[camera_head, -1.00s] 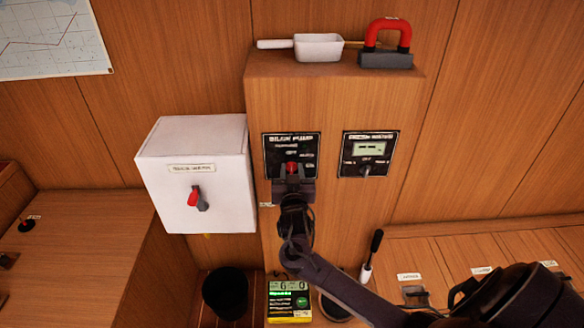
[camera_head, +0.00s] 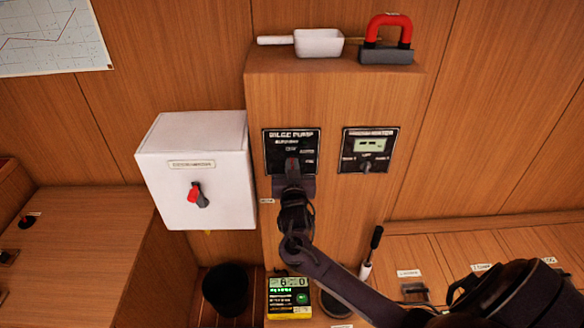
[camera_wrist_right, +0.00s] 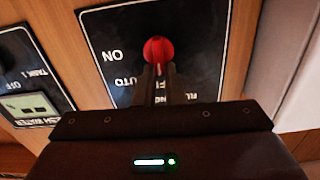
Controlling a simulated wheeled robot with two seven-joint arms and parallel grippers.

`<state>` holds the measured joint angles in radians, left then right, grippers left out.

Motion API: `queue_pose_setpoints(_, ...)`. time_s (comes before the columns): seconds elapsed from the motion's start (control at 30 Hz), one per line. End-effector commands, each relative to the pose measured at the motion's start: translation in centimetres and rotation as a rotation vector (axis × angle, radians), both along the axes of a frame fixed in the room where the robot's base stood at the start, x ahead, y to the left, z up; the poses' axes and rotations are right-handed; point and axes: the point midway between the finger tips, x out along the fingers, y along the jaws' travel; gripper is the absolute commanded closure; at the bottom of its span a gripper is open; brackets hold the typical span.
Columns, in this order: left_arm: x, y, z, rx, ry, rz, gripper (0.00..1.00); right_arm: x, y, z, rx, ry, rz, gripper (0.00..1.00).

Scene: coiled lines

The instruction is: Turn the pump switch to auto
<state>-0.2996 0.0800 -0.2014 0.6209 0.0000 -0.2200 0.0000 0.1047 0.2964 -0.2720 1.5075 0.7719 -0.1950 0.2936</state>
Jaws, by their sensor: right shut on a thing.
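The black bilge pump panel (camera_head: 305,139) is on the front of the wooden cabinet. My right gripper (camera_head: 292,168) reaches up to its lower middle and mostly hides the switch. In the right wrist view the red pump switch knob (camera_wrist_right: 158,49) shows on the same panel (camera_wrist_right: 205,40). My right gripper's fingers (camera_wrist_right: 156,78) are shut on the switch just below the red knob. The labels ON and AUTO show to the left of the knob; another label at right is partly hidden. The exact setting cannot be told. My left gripper is not in view.
A fresh water panel (camera_head: 368,151) is close on the right. A white box (camera_head: 195,172) with a red and grey switch (camera_head: 198,196) juts out on the left. A black bin (camera_head: 228,289) stands below.

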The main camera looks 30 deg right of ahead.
Motion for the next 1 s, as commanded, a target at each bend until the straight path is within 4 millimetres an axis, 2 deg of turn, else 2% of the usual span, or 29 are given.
queue_pose_setpoints(0.6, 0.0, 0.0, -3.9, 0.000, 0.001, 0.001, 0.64, -0.5, -0.7, -0.6, 0.395, -0.242, -0.003, 1.00)
queue_pose_setpoints(1.0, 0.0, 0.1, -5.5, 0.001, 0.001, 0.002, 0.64, -0.6, -1.0, -0.6, 0.588, -0.361, -0.001, 1.00)
